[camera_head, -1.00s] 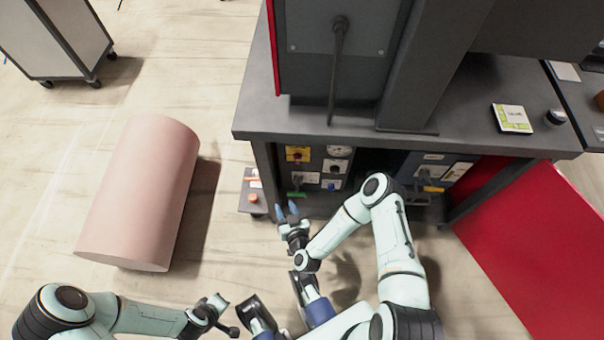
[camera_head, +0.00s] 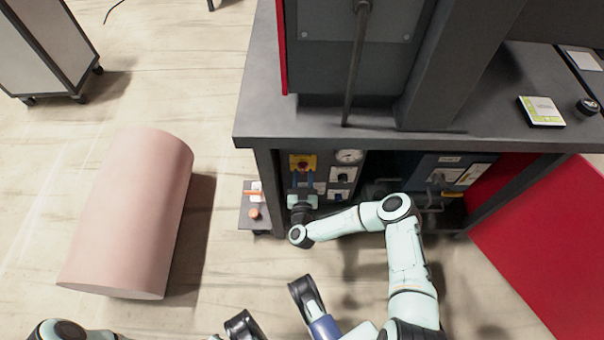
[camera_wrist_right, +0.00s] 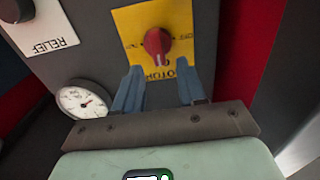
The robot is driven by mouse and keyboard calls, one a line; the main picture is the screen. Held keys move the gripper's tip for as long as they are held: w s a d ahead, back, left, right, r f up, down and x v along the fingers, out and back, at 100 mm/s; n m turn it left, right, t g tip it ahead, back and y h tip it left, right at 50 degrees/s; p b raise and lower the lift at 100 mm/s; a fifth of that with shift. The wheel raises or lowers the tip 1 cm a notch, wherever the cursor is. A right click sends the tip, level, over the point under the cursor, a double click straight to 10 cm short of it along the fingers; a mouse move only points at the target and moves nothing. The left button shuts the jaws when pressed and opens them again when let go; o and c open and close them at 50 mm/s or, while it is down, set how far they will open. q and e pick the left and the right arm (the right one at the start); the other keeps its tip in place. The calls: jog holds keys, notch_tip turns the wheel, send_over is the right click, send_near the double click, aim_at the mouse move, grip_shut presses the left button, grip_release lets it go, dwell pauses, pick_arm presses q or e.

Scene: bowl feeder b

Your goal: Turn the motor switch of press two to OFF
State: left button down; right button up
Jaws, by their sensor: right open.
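The motor switch (camera_wrist_right: 157,43) is a red knob on a yellow plate (camera_wrist_right: 128,22) marked MOTOR, on the dark panel under the press table. In the head view the yellow plate (camera_head: 302,162) shows small at the panel's upper left. My right gripper (camera_wrist_right: 158,72) is open, its two blue fingers pointing at the plate, one either side of and just below the knob in the wrist view. It seems apart from the knob; the remaining gap is hard to judge. In the head view the right gripper (camera_head: 304,182) is in front of the panel.
A white gauge (camera_wrist_right: 83,101) and a RELIEF label (camera_wrist_right: 38,32) sit beside the yellow plate. The table top (camera_head: 480,115) overhangs the panel. A small side shelf (camera_head: 253,215) stands left of the panel. A pink cylinder (camera_head: 130,215) lies on the floor further left.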

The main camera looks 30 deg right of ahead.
jog(key=shift+x, duration=1)
pick_arm(q)
jog(key=shift+s+a+f+g, duration=0.1)
jog(key=shift+s+f+g, duration=0.3)
jog(key=shift+s, duration=0.35)
pick_arm(e)
jog(key=shift+a, duration=0.1)
jog(key=shift+c, duration=0.3)
